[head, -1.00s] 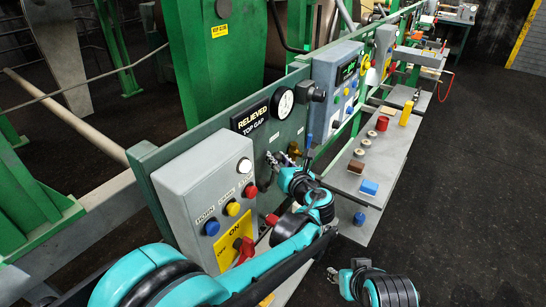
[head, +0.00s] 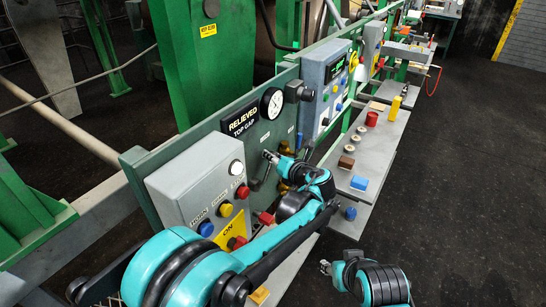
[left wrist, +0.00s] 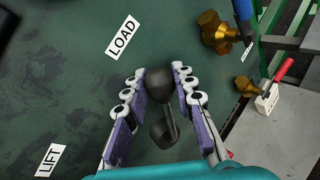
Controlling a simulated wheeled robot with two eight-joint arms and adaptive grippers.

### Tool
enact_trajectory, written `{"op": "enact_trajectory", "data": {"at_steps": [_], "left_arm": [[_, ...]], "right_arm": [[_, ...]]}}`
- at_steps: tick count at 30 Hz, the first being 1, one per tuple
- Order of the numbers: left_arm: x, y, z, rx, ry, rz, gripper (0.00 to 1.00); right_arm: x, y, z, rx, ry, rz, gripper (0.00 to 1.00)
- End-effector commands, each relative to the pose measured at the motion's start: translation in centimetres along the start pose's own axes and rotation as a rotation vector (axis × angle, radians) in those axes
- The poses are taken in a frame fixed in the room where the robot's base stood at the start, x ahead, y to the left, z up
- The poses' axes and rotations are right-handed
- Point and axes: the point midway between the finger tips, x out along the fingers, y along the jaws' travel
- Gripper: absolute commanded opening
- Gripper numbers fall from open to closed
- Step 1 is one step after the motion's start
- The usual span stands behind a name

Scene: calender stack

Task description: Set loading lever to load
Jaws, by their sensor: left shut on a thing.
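The loading lever (left wrist: 160,82) is dark with a round knob, and in the left wrist view it stands between the two fingers of my left gripper (left wrist: 159,95), which is shut on it. The LOAD label (left wrist: 122,37) is up and left of the knob; the LIFT label (left wrist: 50,160) is at the lower left. In the head view my left gripper (head: 268,157) is at the green panel (head: 252,140), below the gauge, and the lever is mostly hidden. My right gripper (head: 326,267) is low, away from the panel; its jaws are too small to judge.
A grey button box (head: 170,190) stands left of my left gripper. Brass fittings (left wrist: 213,32) and a red-handled lever (left wrist: 284,68) are to the right in the left wrist view. A grey shelf (head: 375,160) holds small objects. The dark floor at right is clear.

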Motion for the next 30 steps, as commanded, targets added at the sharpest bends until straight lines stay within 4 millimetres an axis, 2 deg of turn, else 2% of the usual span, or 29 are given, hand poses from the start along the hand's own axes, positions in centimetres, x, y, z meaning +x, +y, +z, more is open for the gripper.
{"op": "enact_trajectory", "data": {"at_steps": [2,3,4,5,13,17,30], "left_arm": [[0.0,-0.1,0.0,0.000,0.000,-0.002,0.00],[0.0,-0.1,0.0,0.000,0.000,-0.002,0.36],[0.0,-0.1,0.0,0.000,0.000,-0.002,0.44],[0.0,-0.1,0.0,0.000,0.000,-0.002,0.47],[0.0,-0.1,0.0,-0.001,0.000,-0.001,0.47],[-0.9,-0.1,0.0,-0.001,-0.001,-0.003,0.47],[-9.7,-0.2,0.0,0.001,-0.002,-0.004,0.47]], "right_arm": [[0.0,0.0,0.0,0.000,0.000,0.000,0.40],[0.0,0.0,0.0,0.000,0.000,0.000,0.40],[0.0,0.0,0.0,0.000,0.000,0.000,0.40],[0.0,0.0,0.0,0.000,0.000,0.000,0.40],[0.0,0.0,0.0,0.000,0.000,0.000,0.40],[0.0,0.0,0.0,0.000,0.000,0.000,0.40],[0.0,0.0,0.0,0.000,0.000,0.000,0.40]]}}
